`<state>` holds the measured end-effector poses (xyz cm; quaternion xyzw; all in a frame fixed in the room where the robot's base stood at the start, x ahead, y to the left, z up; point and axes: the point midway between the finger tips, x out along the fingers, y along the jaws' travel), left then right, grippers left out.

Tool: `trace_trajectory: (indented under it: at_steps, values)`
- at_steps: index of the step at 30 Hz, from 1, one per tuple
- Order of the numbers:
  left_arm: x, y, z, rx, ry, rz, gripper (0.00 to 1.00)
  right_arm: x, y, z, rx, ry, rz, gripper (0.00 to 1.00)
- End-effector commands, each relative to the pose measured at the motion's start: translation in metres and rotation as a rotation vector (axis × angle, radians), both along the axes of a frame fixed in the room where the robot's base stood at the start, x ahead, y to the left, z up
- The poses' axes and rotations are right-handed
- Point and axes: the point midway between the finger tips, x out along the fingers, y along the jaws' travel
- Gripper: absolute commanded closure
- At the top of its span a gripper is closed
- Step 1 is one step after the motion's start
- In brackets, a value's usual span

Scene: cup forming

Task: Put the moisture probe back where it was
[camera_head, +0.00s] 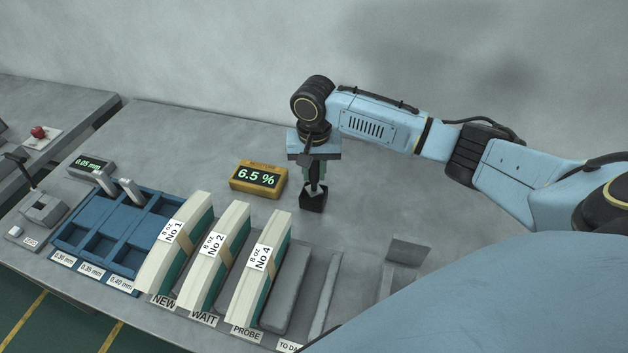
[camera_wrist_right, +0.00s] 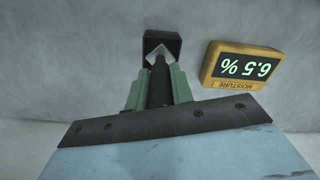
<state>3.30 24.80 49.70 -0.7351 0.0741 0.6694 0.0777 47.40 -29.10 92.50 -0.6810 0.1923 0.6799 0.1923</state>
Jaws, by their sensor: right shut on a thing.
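The moisture probe (camera_wrist_right: 158,80) is a dark stick held between the green fingers of my right gripper (camera_head: 315,172). In the wrist view its pale pointed tip lies at the small black holder (camera_wrist_right: 163,46). In the head view the black holder (camera_head: 313,199) stands on the table directly below the gripper. I cannot tell how deep the probe sits in it. The yellow moisture meter (camera_head: 258,179) reads 6.5 % and stands left of the holder; it also shows in the wrist view (camera_wrist_right: 241,66). My left gripper is not in view.
Board stacks No 1 (camera_head: 177,244), No 2 (camera_head: 217,257) and No 4 (camera_head: 262,268) stand in slots at the front. A blue compartment tray (camera_head: 75,236) and a 0.05 mm display (camera_head: 91,166) are at left. The table behind the meter is clear.

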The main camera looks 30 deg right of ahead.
Motion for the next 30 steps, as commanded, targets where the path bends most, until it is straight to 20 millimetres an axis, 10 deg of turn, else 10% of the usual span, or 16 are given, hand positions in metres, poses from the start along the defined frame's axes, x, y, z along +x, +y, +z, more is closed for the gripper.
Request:
trace_trajectory:
  at_steps: [13, 14, 18, 30]
  values:
    - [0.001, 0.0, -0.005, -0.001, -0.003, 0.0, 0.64, 0.0, 0.0, -0.03, -0.001, -0.002, 0.001, 1.0]
    - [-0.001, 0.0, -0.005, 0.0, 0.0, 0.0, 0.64, 0.0, 0.0, -0.031, -0.002, -0.001, 0.001, 0.73]
    - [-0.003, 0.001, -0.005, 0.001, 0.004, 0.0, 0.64, 0.0, 0.0, -0.03, -0.001, -0.001, 0.001, 0.55]
    - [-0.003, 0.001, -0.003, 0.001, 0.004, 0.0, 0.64, 0.0, 0.0, -0.02, 0.0, -0.001, 0.001, 0.55]
